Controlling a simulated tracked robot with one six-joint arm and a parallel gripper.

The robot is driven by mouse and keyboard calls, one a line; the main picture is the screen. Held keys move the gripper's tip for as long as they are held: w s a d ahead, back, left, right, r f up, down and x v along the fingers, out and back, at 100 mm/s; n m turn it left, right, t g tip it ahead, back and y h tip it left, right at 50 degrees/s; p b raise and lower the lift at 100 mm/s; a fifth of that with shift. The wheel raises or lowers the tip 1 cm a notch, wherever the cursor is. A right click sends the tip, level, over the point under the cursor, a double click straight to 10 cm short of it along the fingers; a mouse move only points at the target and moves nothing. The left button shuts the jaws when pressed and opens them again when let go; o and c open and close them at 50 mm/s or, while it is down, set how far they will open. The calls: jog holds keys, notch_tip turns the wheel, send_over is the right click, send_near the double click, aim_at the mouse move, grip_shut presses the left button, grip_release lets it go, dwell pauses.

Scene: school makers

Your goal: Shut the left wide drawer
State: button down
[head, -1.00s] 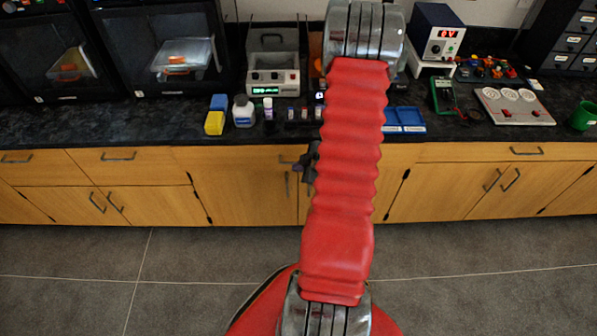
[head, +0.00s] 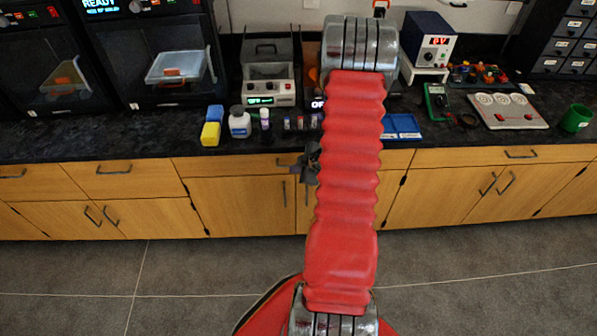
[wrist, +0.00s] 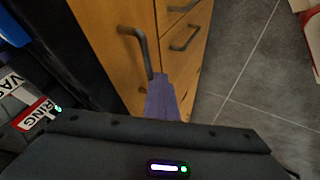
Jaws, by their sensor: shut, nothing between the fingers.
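Wide wooden drawer fronts with dark bar handles run below the counter in the head view. The front on the left (head: 90,180) looks about level with its neighbours; I cannot tell if it stands slightly out. My gripper (head: 297,165) is a small dark shape before the middle cabinet fronts, partly hidden by my red arm. In the wrist view my gripper (wrist: 163,85) is shut and empty, its purplish fingers close to a wooden front (wrist: 110,45) with a bar handle (wrist: 138,45). I cannot tell whether they touch.
The dark counter (head: 90,140) holds a yellow and blue block (head: 211,130), bottles, a centrifuge-like device (head: 268,90), a power supply (head: 428,40) and a green cup (head: 577,118). Cabinet doors (head: 150,215) sit below the drawers. The grey tiled floor (head: 150,290) in front is clear.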

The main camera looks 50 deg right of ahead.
jog(key=shift+w+d+r, duration=0.1)
jog(key=shift+w+d, duration=0.05)
jog(key=shift+d, duration=0.1)
jog(key=s+a+r, duration=0.3)
jog(key=s+r, duration=0.3)
jog(key=s, duration=0.3)
jog(key=shift+s+a+r, duration=0.3)
jog(key=shift+a, duration=0.05)
dwell(0.3)
dwell(0.5)
